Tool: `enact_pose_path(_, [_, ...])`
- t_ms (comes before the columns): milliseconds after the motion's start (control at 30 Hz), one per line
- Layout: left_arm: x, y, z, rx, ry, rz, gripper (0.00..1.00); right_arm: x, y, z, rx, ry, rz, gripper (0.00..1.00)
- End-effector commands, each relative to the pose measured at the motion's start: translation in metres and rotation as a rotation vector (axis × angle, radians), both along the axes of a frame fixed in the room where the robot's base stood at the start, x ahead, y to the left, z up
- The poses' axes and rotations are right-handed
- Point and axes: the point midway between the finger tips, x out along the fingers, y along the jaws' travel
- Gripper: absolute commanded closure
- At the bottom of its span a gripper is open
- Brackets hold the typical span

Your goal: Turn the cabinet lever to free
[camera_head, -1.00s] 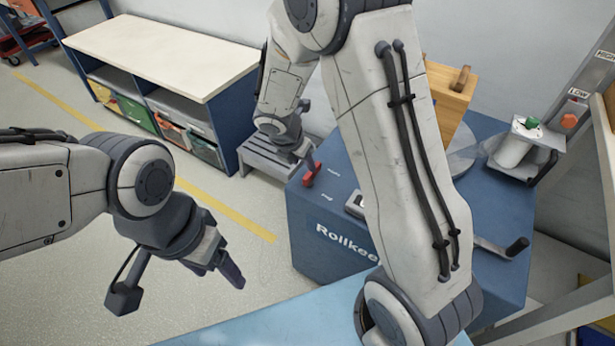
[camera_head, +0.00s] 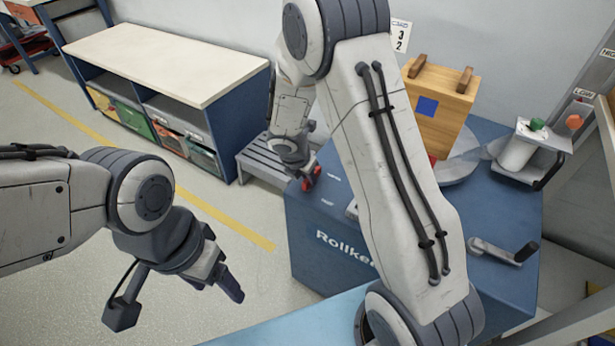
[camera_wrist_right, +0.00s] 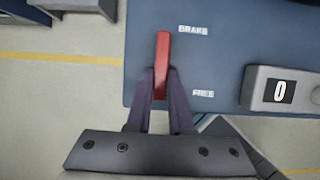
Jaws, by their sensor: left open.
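The red lever (camera_wrist_right: 162,62) is on the edge of the blue cabinet (camera_wrist_right: 225,60). It points straight up in the right wrist view, with its upper end near the BRAKE label (camera_wrist_right: 193,31). The FREE label (camera_wrist_right: 203,94) is lower, beside my right fingers. My right gripper (camera_wrist_right: 161,85) has one finger on each side of the lever's lower part, and they look closed against it. In the head view the lever (camera_head: 317,172) shows partly behind my right gripper (camera_head: 308,178). My left gripper (camera_head: 232,287) is open and empty over the floor, away from the cabinet.
A grey counter box showing 0 (camera_wrist_right: 282,90) is to the right of the labels. The cabinet top also carries a wooden block (camera_head: 440,105), a crank handle (camera_head: 505,250) and a white cylinder device (camera_head: 517,152). A bench (camera_head: 165,52) stands at the left, with clear floor before it.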

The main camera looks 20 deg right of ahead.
Motion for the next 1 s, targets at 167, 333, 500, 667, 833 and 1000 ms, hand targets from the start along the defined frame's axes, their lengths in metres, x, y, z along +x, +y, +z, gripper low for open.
enact_pose_path(167, [0.0, 0.0, 0.0, 0.0, 0.0, 0.0, 0.31, 0.0, 0.0, 0.0, 0.0, -0.001, -0.002, 1.0])
enact_pose_path(333, [0.0, 0.0, 0.004, 0.0, 0.0, 0.0, 0.31, 0.0, 0.0, 0.001, -0.001, 0.001, -0.032, 1.0])
enact_pose_path(500, [0.0, 0.0, 0.013, 0.0, 0.0, 0.0, 0.31, 0.0, 0.0, 0.003, -0.001, 0.001, -0.112, 1.0])
enact_pose_path(667, [0.0, 0.0, 0.025, 0.0, 0.0, 0.0, 0.31, 0.0, 0.0, 0.004, -0.001, 0.002, -0.235, 1.0])
enact_pose_path(833, [0.0, 0.0, 0.04, 0.0, 0.0, 0.0, 0.31, 0.0, 0.001, 0.004, 0.0, 0.002, -0.394, 1.0])
enact_pose_path(1000, [0.0, 0.0, 0.054, 0.0, 0.0, 0.0, 0.31, 0.001, 0.001, 0.004, -0.001, 0.001, -0.556, 1.0])
